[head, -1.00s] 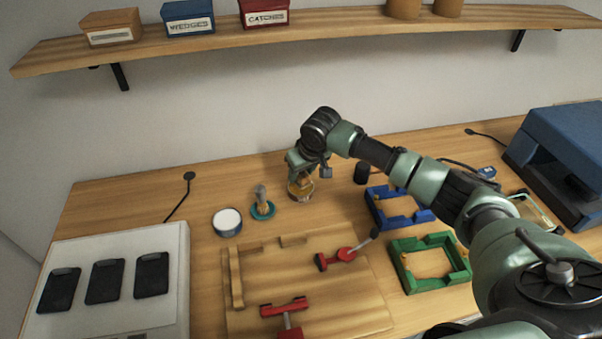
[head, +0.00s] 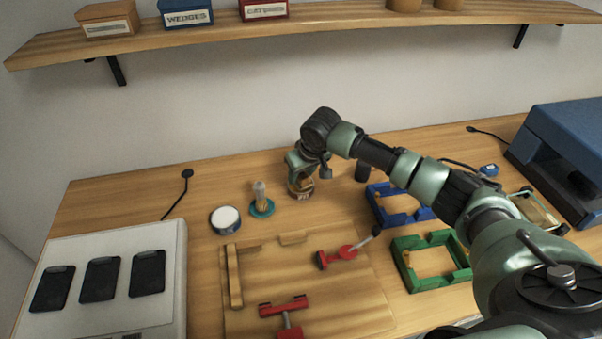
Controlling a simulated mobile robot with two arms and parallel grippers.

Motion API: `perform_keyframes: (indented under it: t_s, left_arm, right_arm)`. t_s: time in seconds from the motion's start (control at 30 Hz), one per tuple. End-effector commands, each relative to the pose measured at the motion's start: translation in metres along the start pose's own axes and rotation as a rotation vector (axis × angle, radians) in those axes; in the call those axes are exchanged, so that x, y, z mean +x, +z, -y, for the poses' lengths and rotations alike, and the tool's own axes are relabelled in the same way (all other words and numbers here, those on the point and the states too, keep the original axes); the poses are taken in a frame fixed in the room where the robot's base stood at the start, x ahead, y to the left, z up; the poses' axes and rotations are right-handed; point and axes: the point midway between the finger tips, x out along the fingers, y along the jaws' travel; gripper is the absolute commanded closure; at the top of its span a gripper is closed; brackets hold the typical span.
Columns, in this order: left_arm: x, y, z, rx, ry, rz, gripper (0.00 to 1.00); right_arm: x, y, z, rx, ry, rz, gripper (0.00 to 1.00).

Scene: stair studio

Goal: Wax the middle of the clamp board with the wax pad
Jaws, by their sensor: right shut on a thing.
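The clamp board (head: 300,292) is a flat wooden board at the bottom middle, with wooden strips and two red clamps (head: 342,255) on it. Its middle is bare. My right gripper (head: 300,177) is behind the board, pointing down, shut on a small amber labelled jar-like thing (head: 301,191). The fingers are partly hidden, and I cannot tell whether a pad is between them. A pale-knobbed, upright thing (head: 260,190) stands on a teal round base (head: 262,208) to the left; I cannot tell if it is the wax pad. My left gripper is not in view.
A tin with a white top (head: 225,219) stands behind the board's left side. Blue (head: 403,218) and green (head: 410,280) frames lie to the right. A white panel with black plates (head: 100,313) is at left. A blue machine (head: 555,150) stands at far right.

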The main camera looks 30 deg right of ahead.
Motion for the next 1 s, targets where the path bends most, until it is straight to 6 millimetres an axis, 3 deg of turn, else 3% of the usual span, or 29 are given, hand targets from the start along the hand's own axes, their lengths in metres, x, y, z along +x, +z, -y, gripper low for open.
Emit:
perform_keyframes:
  t_s: [1.0]
  left_arm:
    - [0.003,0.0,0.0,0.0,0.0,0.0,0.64]
  right_arm:
    - [0.01,0.004,0.0,0.0,-0.001,0.0,0.93]
